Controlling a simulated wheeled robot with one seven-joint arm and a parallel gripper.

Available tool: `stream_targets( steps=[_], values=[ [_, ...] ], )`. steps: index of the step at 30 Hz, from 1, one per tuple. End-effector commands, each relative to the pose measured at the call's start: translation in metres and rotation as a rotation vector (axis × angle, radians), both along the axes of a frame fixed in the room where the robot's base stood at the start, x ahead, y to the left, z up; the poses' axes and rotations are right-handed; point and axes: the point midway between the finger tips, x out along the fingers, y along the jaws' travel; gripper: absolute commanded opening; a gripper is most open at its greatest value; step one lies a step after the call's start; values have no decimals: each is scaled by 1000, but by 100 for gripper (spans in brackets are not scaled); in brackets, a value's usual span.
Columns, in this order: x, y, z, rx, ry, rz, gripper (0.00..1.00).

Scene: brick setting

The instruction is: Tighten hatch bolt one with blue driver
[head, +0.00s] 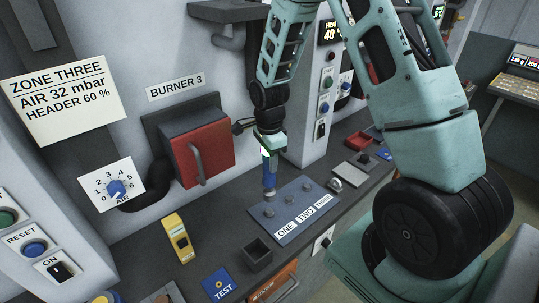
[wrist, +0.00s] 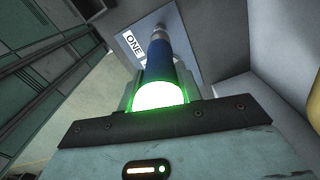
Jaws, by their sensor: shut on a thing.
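My gripper (head: 268,148) is shut on the blue driver (head: 269,168), which points down with its grey end low over the hatch plate (head: 292,208). The plate carries the labels ONE, TWO and THREE beside dark bolts. Bolt one (head: 268,212) shows just below the driver's end in the head view. In the wrist view the driver (wrist: 168,65) runs from the lit jaws toward the plate (wrist: 182,25), its far end beside the ONE label. Bolt one is not visible there; I cannot tell whether the driver touches anything.
A red burner door (head: 203,150) with a handle is on the wall left of my gripper. A yellow device (head: 178,238), a dark open box (head: 257,253) and a blue TEST block (head: 219,284) are on the bench. A grey cabinet (head: 308,125) rises close behind the plate.

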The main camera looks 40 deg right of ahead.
Motion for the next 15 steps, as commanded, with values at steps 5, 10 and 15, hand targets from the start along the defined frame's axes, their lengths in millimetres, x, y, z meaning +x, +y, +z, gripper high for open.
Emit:
stream_targets(
  steps=[5,10,15],
  values=[
    [0,0,0,0,-2,0,0],
    [1,0,0,0,-2,1,0],
    [0,0,-5,0,-1,0,0]
  ],
)
